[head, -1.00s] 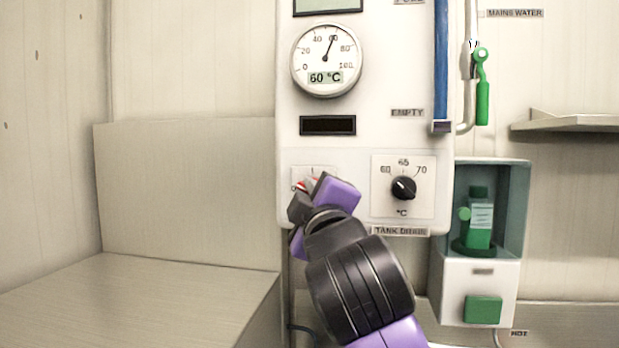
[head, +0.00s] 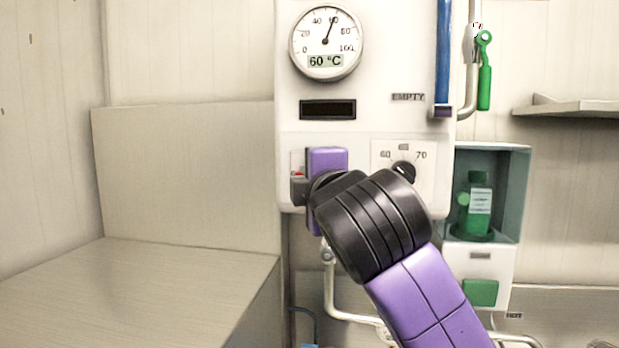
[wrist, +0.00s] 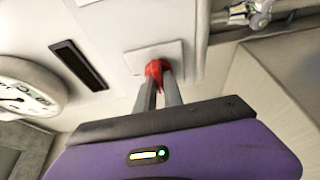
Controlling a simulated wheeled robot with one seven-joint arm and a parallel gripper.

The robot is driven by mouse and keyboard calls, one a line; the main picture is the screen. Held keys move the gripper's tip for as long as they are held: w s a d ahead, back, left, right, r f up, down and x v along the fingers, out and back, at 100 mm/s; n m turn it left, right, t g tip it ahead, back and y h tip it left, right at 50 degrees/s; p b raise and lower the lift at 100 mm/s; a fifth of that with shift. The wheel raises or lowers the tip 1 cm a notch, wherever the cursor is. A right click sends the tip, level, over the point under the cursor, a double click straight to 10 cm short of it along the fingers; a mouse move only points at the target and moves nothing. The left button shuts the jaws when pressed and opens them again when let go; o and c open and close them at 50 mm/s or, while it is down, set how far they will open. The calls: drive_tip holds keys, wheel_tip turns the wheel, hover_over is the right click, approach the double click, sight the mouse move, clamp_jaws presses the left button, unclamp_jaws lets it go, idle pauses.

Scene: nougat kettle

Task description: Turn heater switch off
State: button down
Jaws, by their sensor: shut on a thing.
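The heater switch is a red knob (wrist: 154,69) on a pale square plate (wrist: 142,56) on the front of the white heater panel. In the wrist view my gripper (wrist: 159,82) has its two fingers closed on the red knob. In the head view my gripper (head: 303,182) is at the panel's lower left, and a bit of the red knob (head: 298,174) shows beside it. My gripper and wrist hide most of the switch and its markings there, so I cannot read its setting.
A black temperature dial (head: 403,172) is right of the switch, partly behind my arm. A round gauge (head: 326,40) reading 60 °C and a dark display (head: 328,110) are above. A green bottle (head: 479,205) stands in a niche at right. A bare counter (head: 140,290) lies left.

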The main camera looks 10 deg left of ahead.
drive_tip(key=shift+f, duration=0.1)
drive_tip(key=c, duration=1.5)
unclamp_jaws()
drive_tip(key=shift+o, duration=0.2)
drive_tip(key=shift+s, duration=0.1)
drive_tip(key=b+v, duration=0.3)
drive_tip(key=v, duration=0.4)
drive_tip(key=shift+s, duration=0.35)
